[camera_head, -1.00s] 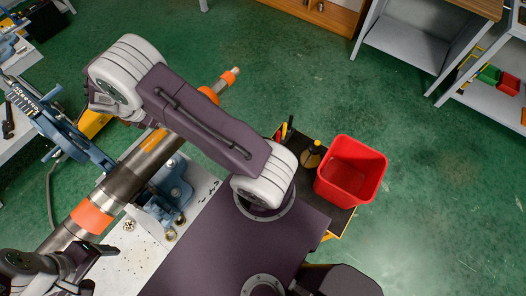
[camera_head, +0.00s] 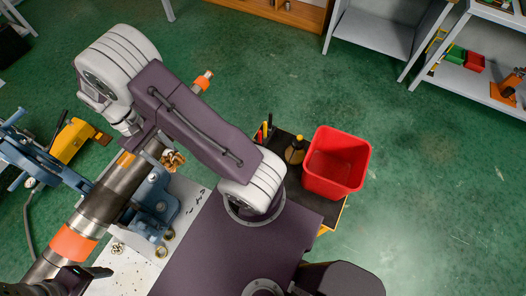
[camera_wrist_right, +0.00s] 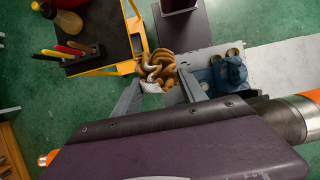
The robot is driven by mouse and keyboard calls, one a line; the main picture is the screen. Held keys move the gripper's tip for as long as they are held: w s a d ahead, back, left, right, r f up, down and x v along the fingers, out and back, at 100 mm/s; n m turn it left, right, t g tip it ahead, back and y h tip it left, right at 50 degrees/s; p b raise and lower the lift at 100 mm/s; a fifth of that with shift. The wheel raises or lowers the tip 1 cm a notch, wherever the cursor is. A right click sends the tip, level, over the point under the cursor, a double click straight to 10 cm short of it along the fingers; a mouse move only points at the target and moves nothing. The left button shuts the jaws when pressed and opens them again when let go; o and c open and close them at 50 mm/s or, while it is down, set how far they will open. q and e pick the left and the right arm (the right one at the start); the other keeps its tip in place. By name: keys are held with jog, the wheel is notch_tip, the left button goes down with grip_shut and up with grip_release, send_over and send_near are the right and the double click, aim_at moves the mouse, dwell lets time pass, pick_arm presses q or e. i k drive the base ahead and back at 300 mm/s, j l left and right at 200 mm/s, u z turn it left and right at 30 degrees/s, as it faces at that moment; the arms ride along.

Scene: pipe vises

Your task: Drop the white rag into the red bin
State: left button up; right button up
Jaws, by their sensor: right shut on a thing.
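The red bin (camera_head: 336,161) stands upright on a small dark-topped cart right of my right arm in the head view. Its open top shows an empty-looking interior. My right gripper (camera_wrist_right: 160,80) is shut on a crumpled rag (camera_wrist_right: 155,68). The rag looks mostly tan-brown, with a whitish part between the fingers. In the head view the rag (camera_head: 174,160) shows just below the right wrist, beside the pipe and left of the bin. My left gripper (camera_head: 88,276) is at the bottom left, partly cut off; its jaws are unclear.
A long steel pipe (camera_head: 113,190) with orange bands lies in blue vises (camera_head: 155,200). The cart (camera_head: 285,150) also holds a yellow bottle (camera_head: 295,150) and several hand tools (camera_head: 265,132). Grey shelves (camera_head: 380,30) stand at the back. Green floor is clear right of the bin.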

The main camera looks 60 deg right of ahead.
aim_at(330, 175)
jog(key=z, duration=0.45)
jog(key=k+z, duration=0.1)
jog(key=z, duration=0.75)
jog(key=k+l+z, duration=0.1)
jog(key=z, duration=0.75)
jog(key=l+z, duration=0.15)
jog(key=z, duration=0.25)
jog(key=l+z, duration=0.1)
jog(key=z, duration=0.35)
jog(key=k, duration=0.05)
